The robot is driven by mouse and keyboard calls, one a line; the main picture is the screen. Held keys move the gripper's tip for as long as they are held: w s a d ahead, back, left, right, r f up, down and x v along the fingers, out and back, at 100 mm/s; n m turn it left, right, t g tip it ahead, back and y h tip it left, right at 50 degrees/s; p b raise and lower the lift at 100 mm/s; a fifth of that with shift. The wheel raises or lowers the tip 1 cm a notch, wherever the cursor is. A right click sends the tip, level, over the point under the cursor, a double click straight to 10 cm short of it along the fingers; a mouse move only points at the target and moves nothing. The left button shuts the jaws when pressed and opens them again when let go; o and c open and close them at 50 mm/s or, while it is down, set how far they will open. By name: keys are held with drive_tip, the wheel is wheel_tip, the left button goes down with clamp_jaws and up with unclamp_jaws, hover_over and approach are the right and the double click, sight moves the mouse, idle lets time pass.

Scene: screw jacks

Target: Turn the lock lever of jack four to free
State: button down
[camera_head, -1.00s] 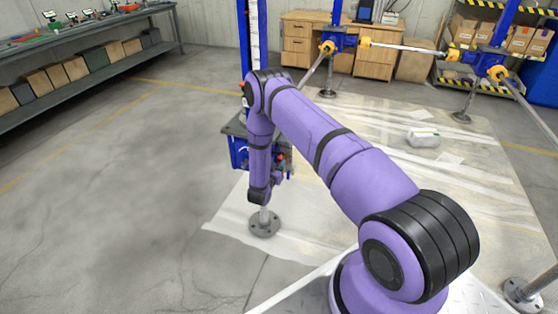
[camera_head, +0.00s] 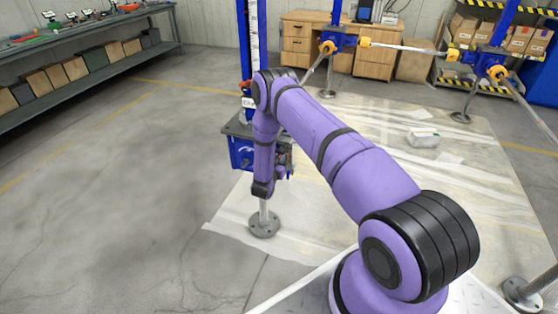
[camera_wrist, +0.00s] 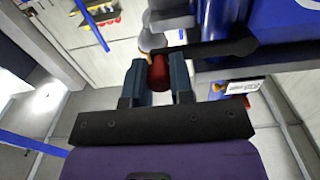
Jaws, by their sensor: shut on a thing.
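In the wrist view my gripper (camera_wrist: 159,78) has its two fingers closed on a red knob (camera_wrist: 158,70). The knob sits at the end of a black lever (camera_wrist: 215,48) that runs right to the blue jack body (camera_wrist: 285,20). In the head view the blue jack (camera_head: 241,152) stands on a steel post with a round foot (camera_head: 264,226). My purple forearm hangs in front of the jack, so the lever and my gripper are hidden there. No jack number is readable.
Other blue jacks (camera_head: 343,40) (camera_head: 487,60) with yellow-ended rods stand at the back and right. A pale packet (camera_head: 423,138) lies on the floor sheet (camera_head: 380,115). A long workbench (camera_head: 90,60) is at the left, with open floor before it.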

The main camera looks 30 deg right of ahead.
drive_tip(key=shift+f, duration=0.1)
drive_tip(key=w+a+f+m, duration=0.5)
drive_tip(key=f+m, duration=0.3)
drive_tip(key=m, duration=1)
drive_tip(key=shift+w+a+f, duration=0.2)
drive_tip(key=shift+w+f, duration=0.05)
drive_tip(key=shift+w, duration=0.5)
drive_tip(key=c, duration=1)
unclamp_jaws()
drive_tip(key=shift+w, duration=0.1)
drive_tip(key=v, duration=1.1)
